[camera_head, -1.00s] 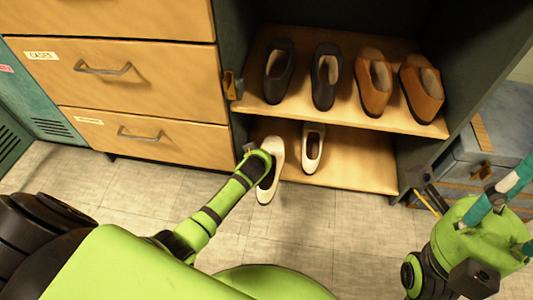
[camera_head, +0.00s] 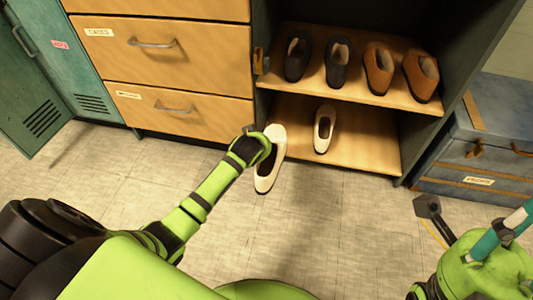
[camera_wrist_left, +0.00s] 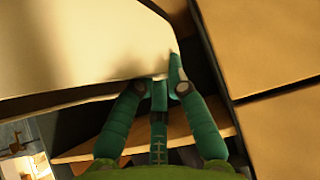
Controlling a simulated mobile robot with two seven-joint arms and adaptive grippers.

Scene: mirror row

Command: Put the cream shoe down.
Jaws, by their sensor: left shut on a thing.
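A cream shoe (camera_head: 264,182) is held by my left gripper (camera_head: 266,147) in front of the cabinet's lower shelf (camera_head: 350,147). Its opening end is up and its toe points toward me, over the floor in the picture. In the left wrist view the cream shoe (camera_wrist_left: 80,45) fills the upper left, with the teal fingers of my left gripper (camera_wrist_left: 160,85) against its edge. A second cream shoe (camera_head: 324,130) stands on the lower shelf, to the right. My right gripper (camera_head: 500,232) is at the lower right, partly cut off; its jaws are unclear.
The upper shelf (camera_head: 350,82) bears a dark pair (camera_head: 298,58) and a brown pair (camera_head: 379,68) of shoes. Drawers (camera_head: 170,60) stand left, a blue chest (camera_head: 480,145) right. A dark flat object (camera_head: 428,206) is near my right arm. The floor (camera_head: 330,220) between is mostly clear.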

